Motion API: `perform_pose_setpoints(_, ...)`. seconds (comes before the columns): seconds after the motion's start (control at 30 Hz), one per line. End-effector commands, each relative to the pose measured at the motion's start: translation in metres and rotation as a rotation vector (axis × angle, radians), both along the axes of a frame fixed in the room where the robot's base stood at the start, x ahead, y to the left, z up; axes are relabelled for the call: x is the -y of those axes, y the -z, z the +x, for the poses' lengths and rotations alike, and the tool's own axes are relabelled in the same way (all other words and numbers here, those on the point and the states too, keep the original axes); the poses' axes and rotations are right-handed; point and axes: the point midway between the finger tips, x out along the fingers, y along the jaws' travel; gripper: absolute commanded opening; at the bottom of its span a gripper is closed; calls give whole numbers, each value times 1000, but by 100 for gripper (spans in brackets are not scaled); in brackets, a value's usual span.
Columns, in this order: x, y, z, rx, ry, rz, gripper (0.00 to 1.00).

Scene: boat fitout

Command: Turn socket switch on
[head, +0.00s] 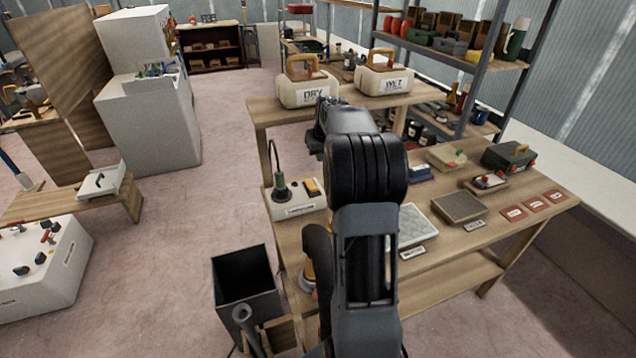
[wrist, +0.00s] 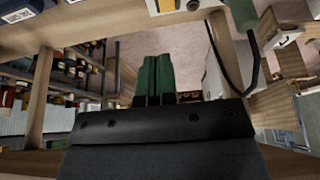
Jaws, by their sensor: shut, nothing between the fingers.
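The socket is a white box (head: 297,203) on the left end of the workbench in the head view. A dark green plug with a black cable (head: 281,187) stands in its left side. An orange switch (head: 313,187) sits to the plug's right; its on or off position is too small to tell. In the wrist view, my gripper (wrist: 157,62) shows green fingers closed together and empty. A green plug (wrist: 242,14) and part of a white box (wrist: 180,6) show at its top edge. In the head view my arm hides most of the gripper, which is above and behind the socket.
Boxes marked DRY (head: 308,93) and WET (head: 383,86) stand on the bench behind. A grey textured panel (head: 418,224) and a brown block (head: 459,207) lie right of my arm. A dark open bin (head: 246,277) stands on the floor at front left.

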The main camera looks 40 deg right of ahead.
Motion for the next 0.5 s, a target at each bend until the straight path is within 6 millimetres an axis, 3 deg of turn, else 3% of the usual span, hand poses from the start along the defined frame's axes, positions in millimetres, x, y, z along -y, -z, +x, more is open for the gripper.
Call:
perform_pose_setpoints(0.17,1,14,6,-3,-1,3,0)
perform_pose_setpoints(0.5,6,72,29,-5,-1,2,0)
